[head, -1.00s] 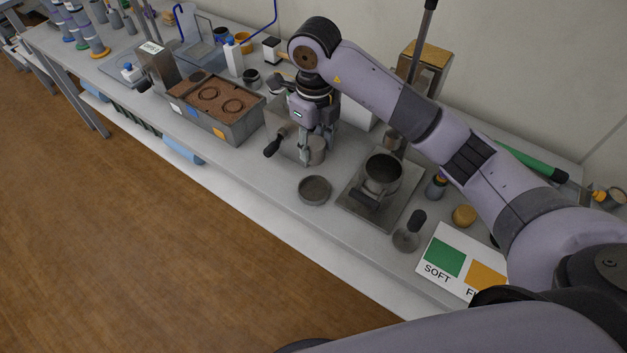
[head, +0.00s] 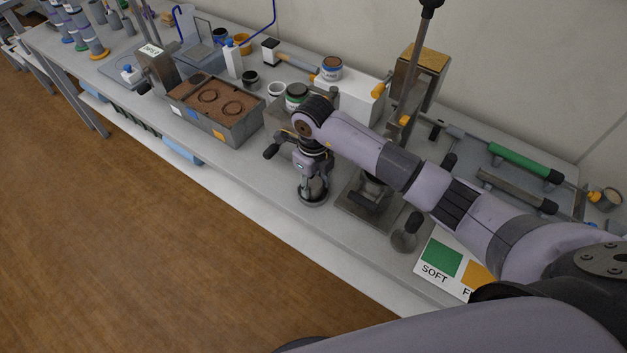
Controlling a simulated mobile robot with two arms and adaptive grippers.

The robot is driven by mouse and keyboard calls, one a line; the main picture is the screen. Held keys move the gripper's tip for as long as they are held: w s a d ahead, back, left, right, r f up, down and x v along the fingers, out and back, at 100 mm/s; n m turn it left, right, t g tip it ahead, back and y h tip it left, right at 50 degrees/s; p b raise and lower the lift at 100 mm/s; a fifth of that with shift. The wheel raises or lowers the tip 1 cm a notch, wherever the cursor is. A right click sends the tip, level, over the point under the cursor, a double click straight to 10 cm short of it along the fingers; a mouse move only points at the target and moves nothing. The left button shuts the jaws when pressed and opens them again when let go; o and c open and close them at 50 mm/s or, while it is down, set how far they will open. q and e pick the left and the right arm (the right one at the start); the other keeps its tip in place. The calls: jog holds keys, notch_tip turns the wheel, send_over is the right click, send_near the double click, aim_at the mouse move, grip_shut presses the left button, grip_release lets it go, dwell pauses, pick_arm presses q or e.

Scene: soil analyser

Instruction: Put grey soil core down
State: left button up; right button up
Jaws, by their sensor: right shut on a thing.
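My right gripper (head: 313,183) points down near the front edge of the bench. It is shut on the grey soil core (head: 313,192), which shows only as a small grey cylinder between the fingers. The core is at the shallow round grey dish (head: 312,202), over or in it; I cannot tell whether it touches the dish's floor. The gripper hides most of the core and dish. My left gripper is not in view.
A soil box (head: 238,127) with two ring marks stands to the left. A metal plate device (head: 352,213) is just right of the dish, partly behind my arm.

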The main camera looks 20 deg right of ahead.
aim_at(313, 182)
jog(key=shift+f, duration=0.1)
jog(key=o, duration=1.1)
jog(key=shift+o, duration=0.2)
jog(key=shift+r, duration=0.25)
notch_tip(313, 182, up, 12)
jog(key=b, duration=0.2)
jog(key=shift+f, duration=0.15)
